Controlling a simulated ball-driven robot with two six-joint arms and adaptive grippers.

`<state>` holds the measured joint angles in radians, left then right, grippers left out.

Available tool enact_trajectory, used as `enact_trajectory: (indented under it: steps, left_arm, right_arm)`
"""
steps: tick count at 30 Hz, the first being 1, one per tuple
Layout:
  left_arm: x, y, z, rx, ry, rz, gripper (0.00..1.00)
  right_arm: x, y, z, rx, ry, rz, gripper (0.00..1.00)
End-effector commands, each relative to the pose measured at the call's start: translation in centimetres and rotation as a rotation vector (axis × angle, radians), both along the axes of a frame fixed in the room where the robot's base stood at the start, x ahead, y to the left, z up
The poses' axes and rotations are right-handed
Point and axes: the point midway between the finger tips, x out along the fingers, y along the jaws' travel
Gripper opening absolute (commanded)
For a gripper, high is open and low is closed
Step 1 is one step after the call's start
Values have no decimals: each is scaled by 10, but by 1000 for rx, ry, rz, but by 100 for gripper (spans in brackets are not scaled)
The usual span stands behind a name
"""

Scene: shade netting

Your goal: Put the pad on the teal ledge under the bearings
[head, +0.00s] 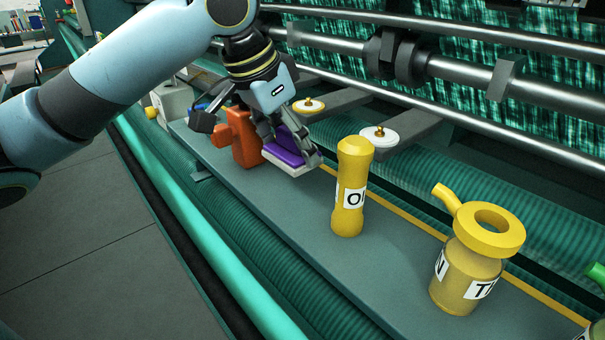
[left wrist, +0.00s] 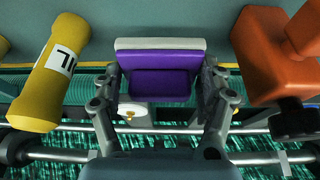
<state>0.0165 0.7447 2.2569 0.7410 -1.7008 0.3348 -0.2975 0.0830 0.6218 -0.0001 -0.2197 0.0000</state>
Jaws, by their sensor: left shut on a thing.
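A purple pad (head: 284,150) with a white layer is held in my left gripper (head: 292,147), close beside an orange object. In the left wrist view the purple pad (left wrist: 160,77) sits between the two fingers of the left gripper (left wrist: 161,83), which are shut on its sides. The teal ledge (head: 270,197) is a long grey-teal shelf running below the pad. I cannot tell whether the pad touches it. Dark bearings (head: 396,55) sit around the steel shaft behind and above the ledge. My right gripper is not in view.
An orange object (head: 239,140) stands left of the pad. A yellow oil bottle (head: 350,190) and a yellow can (head: 470,265) stand on the ledge to the right. Two white discs with brass knobs (head: 379,138) are behind. The ledge between pad and oil bottle is clear.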

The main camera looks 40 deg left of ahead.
Motion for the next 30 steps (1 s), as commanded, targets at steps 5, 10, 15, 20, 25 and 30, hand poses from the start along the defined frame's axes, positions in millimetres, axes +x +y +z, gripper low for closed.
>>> enact_trajectory:
  steps: [5, 10, 15, 20, 25, 30]
  left_arm:
    - [0, 0, -20, -1, 0, 1, 49]
    - [-1, -1, -41, -4, 3, 3, 49]
    - [0, 0, -57, 0, -1, 0, 50]
    - [0, 0, -57, 0, -1, 0, 78]
    - [0, 0, -57, 0, -1, 0, 99]
    - [0, 0, -56, 0, -2, 0, 99]
  right_arm:
    - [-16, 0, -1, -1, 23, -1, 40]
    - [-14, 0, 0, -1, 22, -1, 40]
    - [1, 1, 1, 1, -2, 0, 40]
    - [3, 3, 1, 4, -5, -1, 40]
    - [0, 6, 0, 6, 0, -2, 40]
    - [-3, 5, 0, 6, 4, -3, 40]
